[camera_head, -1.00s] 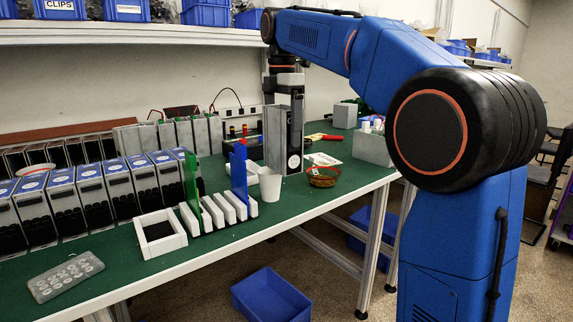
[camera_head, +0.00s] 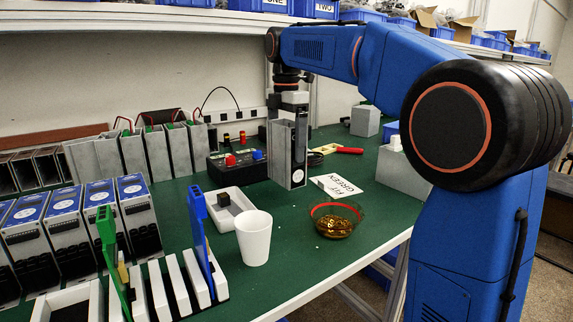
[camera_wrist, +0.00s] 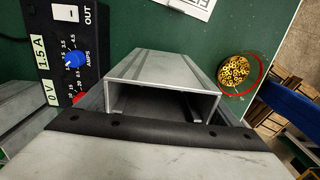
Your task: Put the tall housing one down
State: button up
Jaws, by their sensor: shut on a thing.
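My gripper (camera_head: 290,108) is shut on a tall housing (camera_head: 287,152), a grey rectangular metal tube held upright. The housing hangs below my gripper over the green table mat, between the black power supply box and the white card. I cannot tell whether its lower end touches the mat. In the wrist view the housing (camera_wrist: 170,66) shows its open upper end, dark inside, with my gripper's dark fingers (camera_wrist: 165,108) at its two sides.
The power supply (camera_head: 237,164) stands close left of the housing. A white tray (camera_head: 228,203) holds a small dark block. Grey housings (camera_head: 155,150) stand in a row at left.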

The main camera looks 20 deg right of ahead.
aim_at(286, 161)
jog(key=shift+f, duration=2.35)
jog(key=shift+f, duration=0.1)
jog(key=o, duration=1.1)
notch_tip(286, 161, up, 12)
jog(key=shift+r, duration=0.1)
